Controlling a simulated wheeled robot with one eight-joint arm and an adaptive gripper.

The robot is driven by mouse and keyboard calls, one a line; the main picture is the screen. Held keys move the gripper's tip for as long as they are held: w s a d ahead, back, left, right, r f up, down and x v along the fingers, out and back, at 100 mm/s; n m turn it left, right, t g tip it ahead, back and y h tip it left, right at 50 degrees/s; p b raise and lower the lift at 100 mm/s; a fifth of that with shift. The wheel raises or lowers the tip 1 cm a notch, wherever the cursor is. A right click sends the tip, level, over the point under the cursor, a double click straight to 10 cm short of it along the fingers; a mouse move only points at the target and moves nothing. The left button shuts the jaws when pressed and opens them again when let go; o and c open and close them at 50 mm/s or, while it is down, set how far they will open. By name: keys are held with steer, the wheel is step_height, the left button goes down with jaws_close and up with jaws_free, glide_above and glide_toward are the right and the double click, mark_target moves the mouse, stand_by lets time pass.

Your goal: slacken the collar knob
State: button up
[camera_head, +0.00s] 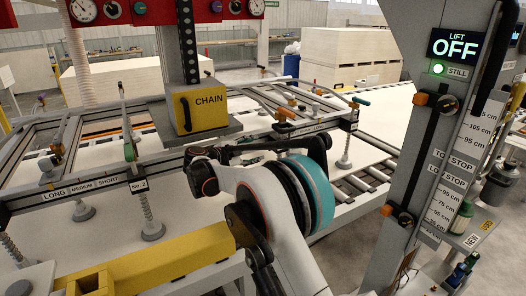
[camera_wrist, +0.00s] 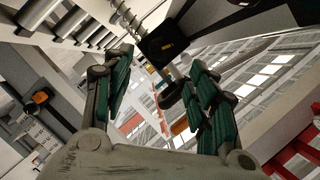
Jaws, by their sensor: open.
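Two black knobs with orange clamps sit on the grey lift post, an upper knob (camera_head: 447,104) and a lower knob (camera_head: 405,218). I cannot tell which is the collar knob. An orange and black fitting (camera_wrist: 40,97) shows at the left of the wrist view, outside my fingers; it looks like one of these. My gripper (camera_wrist: 158,66) is open, with its two green-padded fingers spread and nothing held between them. In the head view its fingertips are not clear behind my arm. A dark round-ended piece (camera_wrist: 172,95) shows near the right finger; its distance is unclear.
The suction frame (camera_head: 95,185) with its rails and cups spans the left and middle. A yellow CHAIN box (camera_head: 205,111) hangs over it. The lift display (camera_head: 456,46) reads OFF, with a green STILL light. Bottles (camera_head: 460,270) stand at lower right.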

mark_target(268, 146)
steer(key=b+x, duration=0.1)
steer(key=x, duration=0.6)
steer(key=shift+w+d+f+b, duration=0.1)
steer(key=shift+w+d+b, duration=0.05)
steer(key=shift+w+b, duration=0.15)
steer(key=shift+s, duration=0.1)
steer(key=c, duration=1.1)
